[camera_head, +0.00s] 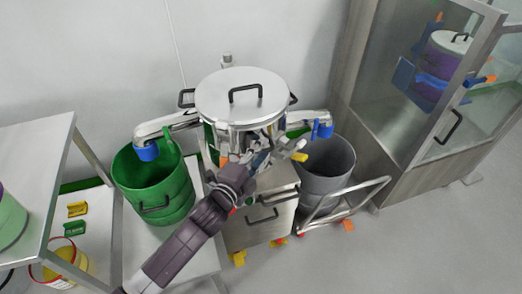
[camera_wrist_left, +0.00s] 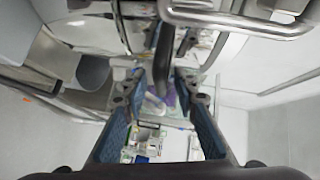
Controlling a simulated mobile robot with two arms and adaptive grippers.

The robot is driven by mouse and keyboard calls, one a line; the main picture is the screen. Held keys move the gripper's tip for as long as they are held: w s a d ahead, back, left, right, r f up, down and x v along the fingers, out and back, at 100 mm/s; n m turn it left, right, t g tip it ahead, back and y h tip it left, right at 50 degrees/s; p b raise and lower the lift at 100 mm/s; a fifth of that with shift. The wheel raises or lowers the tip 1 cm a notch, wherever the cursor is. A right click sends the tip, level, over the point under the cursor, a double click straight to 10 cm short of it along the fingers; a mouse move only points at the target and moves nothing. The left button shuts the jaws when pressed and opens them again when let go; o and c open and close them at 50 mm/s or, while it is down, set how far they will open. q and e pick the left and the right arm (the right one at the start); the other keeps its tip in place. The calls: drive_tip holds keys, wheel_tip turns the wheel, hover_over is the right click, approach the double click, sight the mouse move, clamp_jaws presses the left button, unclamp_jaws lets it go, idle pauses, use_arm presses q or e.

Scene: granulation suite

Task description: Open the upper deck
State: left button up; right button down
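A round silver vessel with a flat lid (camera_head: 241,96) and a black lid handle stands upright in the middle of the head view. I cannot tell for certain which part is the upper deck. Curved spouts with blue ends leave it to the left (camera_head: 147,150) and right (camera_head: 322,130). My left gripper (camera_head: 258,152) is at the vessel's front, just below the lid, and hides part of its body. In the left wrist view its blue-padded fingers (camera_wrist_left: 163,100) are apart, with a dark bar (camera_wrist_left: 164,55) between or beyond their tips; contact is unclear. My right gripper is not in view.
A green bin (camera_head: 150,188) stands under the left spout and a grey bin (camera_head: 325,168) under the right one. A drawer cabinet (camera_head: 252,232) is below the vessel. A glass-doored cabinet (camera_head: 400,140) stands right, a table (camera_head: 35,165) left. The floor at front right is clear.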

use_arm(q)
clamp_jaws()
idle(0.6)
